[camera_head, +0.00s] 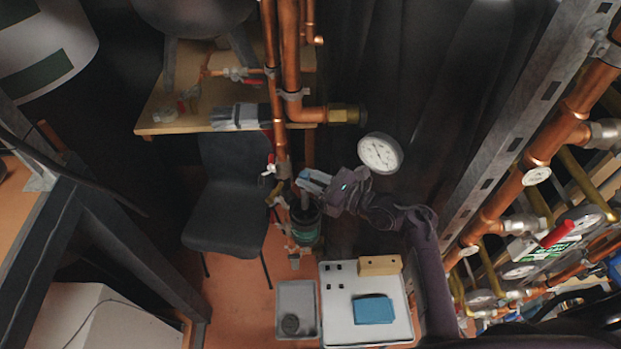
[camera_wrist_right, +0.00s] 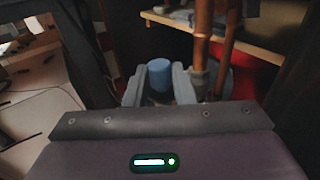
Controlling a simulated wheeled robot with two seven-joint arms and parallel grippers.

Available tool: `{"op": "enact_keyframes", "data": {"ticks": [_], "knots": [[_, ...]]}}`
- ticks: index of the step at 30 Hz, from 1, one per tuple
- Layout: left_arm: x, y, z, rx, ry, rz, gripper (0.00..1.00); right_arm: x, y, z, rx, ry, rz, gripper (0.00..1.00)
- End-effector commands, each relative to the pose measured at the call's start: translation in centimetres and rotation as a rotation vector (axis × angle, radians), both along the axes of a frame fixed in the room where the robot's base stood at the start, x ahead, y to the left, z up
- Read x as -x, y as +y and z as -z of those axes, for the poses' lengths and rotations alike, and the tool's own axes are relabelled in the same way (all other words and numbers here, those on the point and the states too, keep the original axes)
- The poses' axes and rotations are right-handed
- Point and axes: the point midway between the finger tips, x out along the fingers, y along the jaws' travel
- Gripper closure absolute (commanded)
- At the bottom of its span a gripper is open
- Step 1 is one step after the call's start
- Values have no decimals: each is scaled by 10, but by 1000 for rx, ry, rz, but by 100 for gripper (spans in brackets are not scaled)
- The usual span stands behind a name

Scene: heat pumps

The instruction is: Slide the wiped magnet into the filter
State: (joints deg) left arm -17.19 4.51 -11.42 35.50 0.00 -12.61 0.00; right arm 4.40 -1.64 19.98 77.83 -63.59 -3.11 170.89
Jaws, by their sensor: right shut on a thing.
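My right gripper (camera_head: 310,184) is shut on the magnet, whose blue top (camera_wrist_right: 159,74) shows between the fingers in the right wrist view. In the head view a grey rod-like part (camera_head: 305,202) shows below the fingers, just over the filter. The filter (camera_head: 305,226) is a dark, greenish cylinder on the copper pipework, directly below the gripper. Whether the magnet's lower end is inside the filter or just above it, I cannot tell. The filter's opening is mostly hidden. My left gripper is not in view.
A grey tray (camera_head: 303,288) with a round dark cap (camera_head: 290,324) lies on the floor. Copper pipes (camera_head: 291,50), a gauge (camera_head: 380,153) and a dark chair (camera_head: 228,200) stand close by.

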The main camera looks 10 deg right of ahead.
Motion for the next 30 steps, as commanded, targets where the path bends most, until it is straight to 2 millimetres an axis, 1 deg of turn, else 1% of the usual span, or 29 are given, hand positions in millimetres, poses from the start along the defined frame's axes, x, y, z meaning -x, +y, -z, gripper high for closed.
{"op": "enact_keyframes", "data": {"ticks": [11,21,30], "knots": [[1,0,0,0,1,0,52,0,0,-1,0,-1,0,100],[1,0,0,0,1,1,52,-1,0,6,0,-1,0,100],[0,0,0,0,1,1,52,-1,0,6,0,-1,0,100]]}}
